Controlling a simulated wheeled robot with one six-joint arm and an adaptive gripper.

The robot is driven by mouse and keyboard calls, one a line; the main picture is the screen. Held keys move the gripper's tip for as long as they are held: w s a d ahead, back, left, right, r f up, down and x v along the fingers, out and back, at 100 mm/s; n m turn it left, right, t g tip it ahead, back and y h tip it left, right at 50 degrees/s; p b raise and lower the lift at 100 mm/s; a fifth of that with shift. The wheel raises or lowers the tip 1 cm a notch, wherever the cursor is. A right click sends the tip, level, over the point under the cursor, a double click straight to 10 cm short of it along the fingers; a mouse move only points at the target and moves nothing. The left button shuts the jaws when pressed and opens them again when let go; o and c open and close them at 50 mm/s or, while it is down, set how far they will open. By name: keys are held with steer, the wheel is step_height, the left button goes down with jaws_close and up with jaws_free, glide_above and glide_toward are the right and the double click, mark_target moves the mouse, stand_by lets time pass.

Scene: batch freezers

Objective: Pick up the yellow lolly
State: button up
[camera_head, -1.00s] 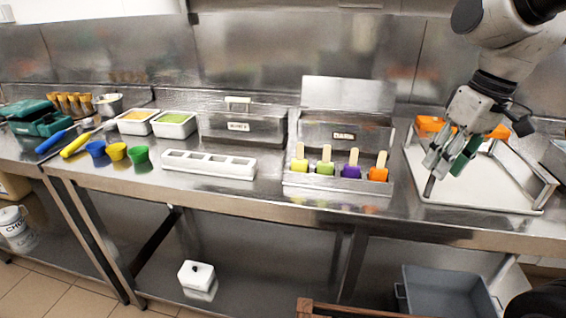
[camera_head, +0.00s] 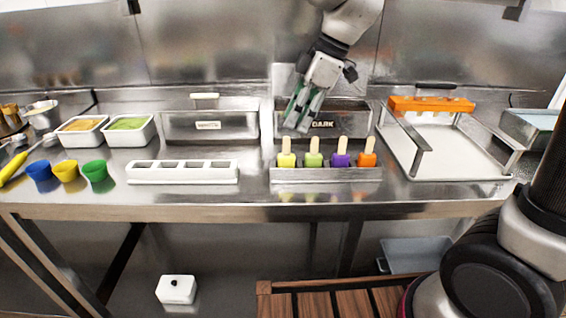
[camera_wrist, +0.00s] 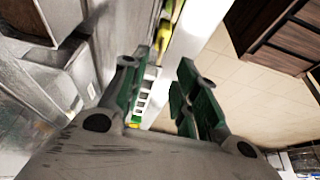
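The yellow lolly (camera_head: 286,159) stands upright, stick up, at the left end of a row in a steel holder (camera_head: 326,175). Beside it stand a green lolly (camera_head: 314,159), a purple lolly (camera_head: 340,159) and an orange lolly (camera_head: 367,159). My gripper (camera_head: 298,121) is above and behind the yellow lolly's stick, apart from it. In the wrist view its two green-padded fingers (camera_wrist: 157,95) are spread with nothing held between them. A small yellow-green patch shows low between the fingers there, too small to identify surely.
A white mould (camera_head: 183,180) with several slots lies left of the holder. A steel box labelled DARK (camera_head: 350,118) stands behind it. A white tray (camera_head: 445,152) with an orange piece (camera_head: 431,105) is at right. Cups and tubs stand at left.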

mark_target(286, 155)
steer(key=x, duration=0.7)
steer(key=shift+w+f, duration=0.1)
steer(key=shift+f, duration=0.25)
steer(key=shift+c, duration=0.5)
jaws_close()
